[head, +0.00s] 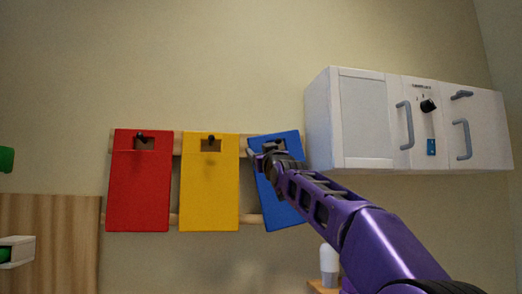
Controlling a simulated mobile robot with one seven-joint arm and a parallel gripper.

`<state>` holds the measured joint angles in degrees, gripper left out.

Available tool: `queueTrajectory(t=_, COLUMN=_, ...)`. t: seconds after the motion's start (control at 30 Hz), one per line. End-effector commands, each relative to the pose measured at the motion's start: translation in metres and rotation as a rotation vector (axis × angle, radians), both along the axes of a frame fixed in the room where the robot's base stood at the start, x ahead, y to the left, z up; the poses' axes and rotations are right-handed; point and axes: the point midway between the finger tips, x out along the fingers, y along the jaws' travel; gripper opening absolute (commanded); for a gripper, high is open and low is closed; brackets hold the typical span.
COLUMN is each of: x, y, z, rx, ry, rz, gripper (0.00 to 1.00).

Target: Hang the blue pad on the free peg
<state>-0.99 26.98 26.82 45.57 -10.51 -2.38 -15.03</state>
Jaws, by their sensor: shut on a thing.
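The blue pad (284,207) is at the right end of the wooden peg rack (176,146), tilted a little. My gripper (268,152) is at the pad's upper part, near its cut-out, and is shut on it. The gripper and my purple arm hide part of the pad. The peg behind the pad is hidden, so I cannot tell whether the pad is on it. A red pad (139,195) and a yellow pad (210,195) hang upright on dark pegs to the left.
A white wall cabinet (362,120) with grey handles is close to the right of the blue pad. A white bottle (328,262) stands below on a wooden surface. A wooden panel (50,240) is at the lower left. The wall above the rack is clear.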

Motion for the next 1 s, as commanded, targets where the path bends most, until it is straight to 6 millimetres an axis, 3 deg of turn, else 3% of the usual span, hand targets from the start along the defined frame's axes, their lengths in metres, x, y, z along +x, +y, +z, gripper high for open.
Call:
queueTrajectory(t=0.37, x=0.0013, y=0.0001, z=-0.0024, rx=-0.001, ry=0.004, rz=0.000, gripper=0.00)
queueTrajectory(t=0.4, x=0.0013, y=0.0001, z=-0.0024, rx=-0.001, ry=0.004, rz=0.000, gripper=0.66)
queueTrajectory(t=0.6, x=0.0009, y=-0.0001, z=-0.0015, rx=-0.001, ry=0.003, rz=-0.001, gripper=0.99)
queueTrajectory(t=1.0, x=0.0001, y=-0.0015, z=0.0002, rx=0.000, ry=-0.001, rz=-0.002, gripper=0.99)
